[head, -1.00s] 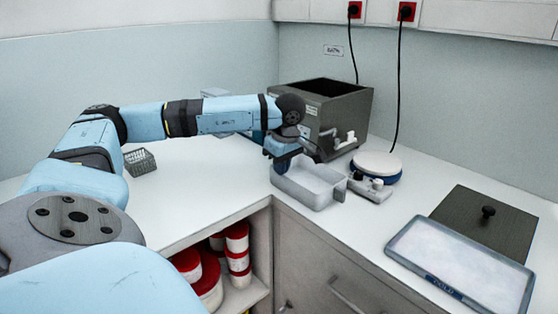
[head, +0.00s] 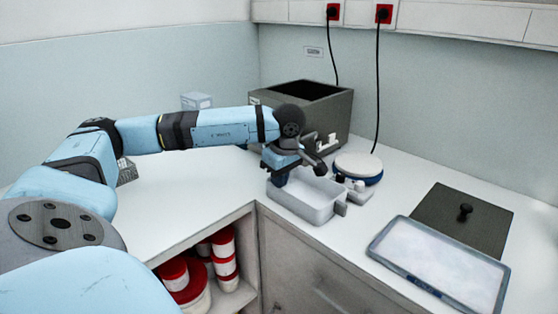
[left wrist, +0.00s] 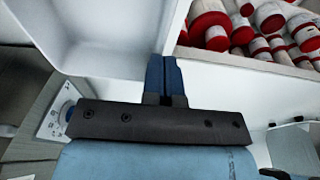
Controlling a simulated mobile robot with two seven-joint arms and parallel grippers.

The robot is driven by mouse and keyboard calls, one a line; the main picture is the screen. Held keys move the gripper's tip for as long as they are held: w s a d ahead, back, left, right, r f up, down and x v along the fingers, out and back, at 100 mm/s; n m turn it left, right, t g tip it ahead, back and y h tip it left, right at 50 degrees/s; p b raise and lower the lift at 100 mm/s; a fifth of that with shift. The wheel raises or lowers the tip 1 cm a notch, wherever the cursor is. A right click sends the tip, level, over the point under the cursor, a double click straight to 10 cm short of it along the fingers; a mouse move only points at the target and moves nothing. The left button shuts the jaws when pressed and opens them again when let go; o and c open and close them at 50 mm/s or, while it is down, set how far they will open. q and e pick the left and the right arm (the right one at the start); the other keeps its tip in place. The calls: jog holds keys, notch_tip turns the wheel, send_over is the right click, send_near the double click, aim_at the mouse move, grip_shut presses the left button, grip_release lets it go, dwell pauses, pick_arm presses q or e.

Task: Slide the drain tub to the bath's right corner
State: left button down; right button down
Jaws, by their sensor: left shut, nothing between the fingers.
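The drain tub (head: 318,213), a pale open-topped tray, stands on the counter in front of the bath (head: 325,118), a dark grey metal box with an open top and a tap. My left gripper (head: 279,181) is shut and empty, pointing down at the tub's left end. In the left wrist view the shut fingers (left wrist: 164,80) are right beside the tub wall (left wrist: 125,62); I cannot tell if they touch. The tub's right end is close to a small scale-like device (head: 358,167). My right gripper is not in view.
A dark lid with a knob (head: 465,215) and a frosty blue-rimmed tray (head: 440,262) lie on the right counter. Red-lidded jars (head: 222,250) stand on the shelf below. A wire basket (head: 127,172) is partly behind my arm. The left counter is mostly clear.

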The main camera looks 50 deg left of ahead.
pick_arm(q)
jog(key=shift+r, duration=0.15)
jog(key=d, duration=0.7)
jog(key=w+d, duration=0.1)
jog(key=d, duration=0.3)
jog(key=shift+r+p, duration=0.15)
jog(key=shift+p, duration=0.25)
jog(key=shift+d, duration=0.5)
